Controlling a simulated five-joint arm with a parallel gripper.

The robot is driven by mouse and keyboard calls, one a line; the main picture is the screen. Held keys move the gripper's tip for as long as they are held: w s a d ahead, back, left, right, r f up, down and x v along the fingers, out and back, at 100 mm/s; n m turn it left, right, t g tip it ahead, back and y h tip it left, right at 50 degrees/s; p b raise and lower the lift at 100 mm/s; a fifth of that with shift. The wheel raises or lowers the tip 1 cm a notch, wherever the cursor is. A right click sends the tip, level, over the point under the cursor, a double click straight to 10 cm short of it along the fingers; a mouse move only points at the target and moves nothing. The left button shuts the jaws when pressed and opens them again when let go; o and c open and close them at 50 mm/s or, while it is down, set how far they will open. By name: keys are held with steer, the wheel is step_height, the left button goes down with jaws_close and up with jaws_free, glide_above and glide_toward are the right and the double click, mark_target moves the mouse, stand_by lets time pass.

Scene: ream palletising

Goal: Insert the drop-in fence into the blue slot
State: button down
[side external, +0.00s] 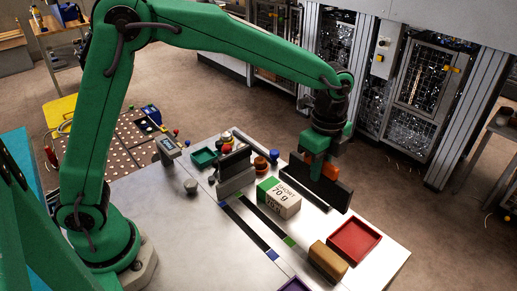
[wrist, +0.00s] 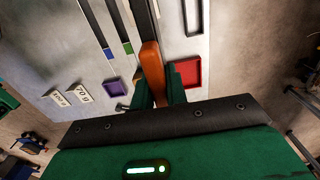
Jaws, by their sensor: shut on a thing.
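The drop-in fence (side external: 301,183) is a long black plate with an orange handle (wrist: 152,62). My gripper (side external: 323,165) is shut on the orange handle, and the plate hangs below it, apparently just above the table. In the side view it is behind and to the right of the slots. The blue-marked slot (side external: 248,229) is a dark strip in the table with blue ends; its blue end mark also shows in the wrist view (wrist: 108,53). A parallel strip with a green end mark (side external: 289,241) lies between it and the fence. The fence's lower edge is partly unclear.
A white and green box labelled 70 g (side external: 285,201) stands between the strips and the fence. A red tray (side external: 377,238) and a brown block (side external: 328,260) are near the front right. A purple tray (wrist: 114,88) is at the table's edge. A black plate on a grey base (side external: 236,182) stands behind the strips.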

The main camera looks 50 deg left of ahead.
steer(key=shift+s, duration=0.1)
stand_by(0.4)
steer(key=s+a+f, duration=0.1)
steer(key=s+a, duration=0.1)
steer(key=s, duration=2)
steer(key=shift+s+f, duration=0.2)
steer(key=shift+f, duration=0.15)
glide_above(245, 231)
step_height(245, 231, down, 7)
steer(key=shift+f, duration=2.05)
steer(key=shift+f, duration=0.15)
